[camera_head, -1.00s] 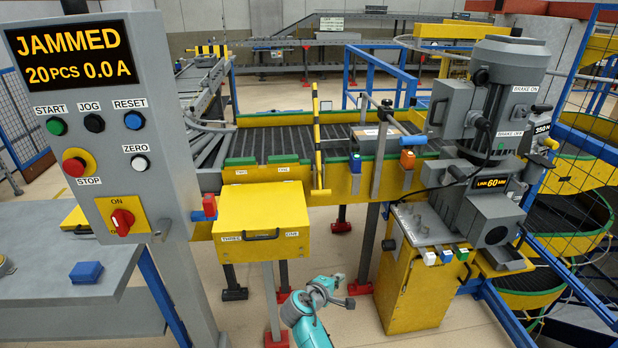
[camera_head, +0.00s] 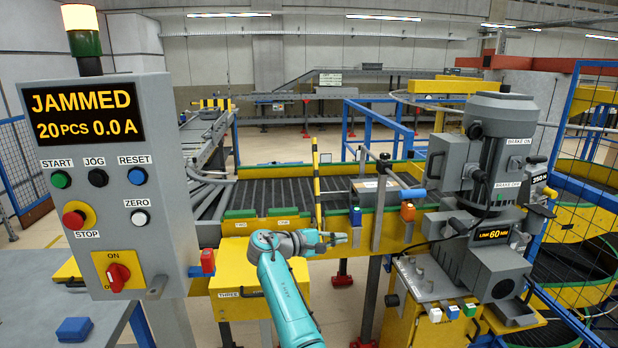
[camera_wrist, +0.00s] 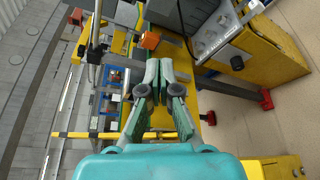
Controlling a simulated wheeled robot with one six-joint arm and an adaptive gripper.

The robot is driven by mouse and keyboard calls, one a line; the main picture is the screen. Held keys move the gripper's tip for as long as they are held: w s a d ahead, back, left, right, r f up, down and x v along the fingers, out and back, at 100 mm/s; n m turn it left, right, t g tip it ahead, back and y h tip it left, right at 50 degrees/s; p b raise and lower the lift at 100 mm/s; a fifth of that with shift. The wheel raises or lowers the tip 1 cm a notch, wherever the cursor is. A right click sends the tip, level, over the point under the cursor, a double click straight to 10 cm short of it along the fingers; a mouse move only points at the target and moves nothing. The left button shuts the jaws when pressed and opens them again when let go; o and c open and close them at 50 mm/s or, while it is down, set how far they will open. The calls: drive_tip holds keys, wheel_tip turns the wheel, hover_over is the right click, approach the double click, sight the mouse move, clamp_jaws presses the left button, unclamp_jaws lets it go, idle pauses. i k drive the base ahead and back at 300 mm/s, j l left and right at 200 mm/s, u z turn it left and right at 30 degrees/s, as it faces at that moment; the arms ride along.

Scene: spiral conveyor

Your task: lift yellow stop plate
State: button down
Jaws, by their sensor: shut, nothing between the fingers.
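The yellow stop plate (camera_head: 316,178) is a thin upright yellow piece with black stripes at the near edge of the roller conveyor (camera_head: 270,195). Its lower end is hidden behind my arm in the head view. A yellow-and-black striped bar (camera_wrist: 75,135), apparently the same piece, lies across the lower left of the wrist view. My gripper (camera_head: 345,237) is in front of the conveyor's yellow side, just right of and below the plate, pointing right. In the wrist view my gripper (camera_wrist: 158,70) has its fingers together with nothing between them. I see no contact with the plate.
A yellow box (camera_head: 235,277) is below my arm. The control panel (camera_head: 90,190) reading JAMMED stands left, the grey motor unit (camera_head: 490,190) right.

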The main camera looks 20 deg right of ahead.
sight(315, 171)
drive_tip(key=i, duration=1.5)
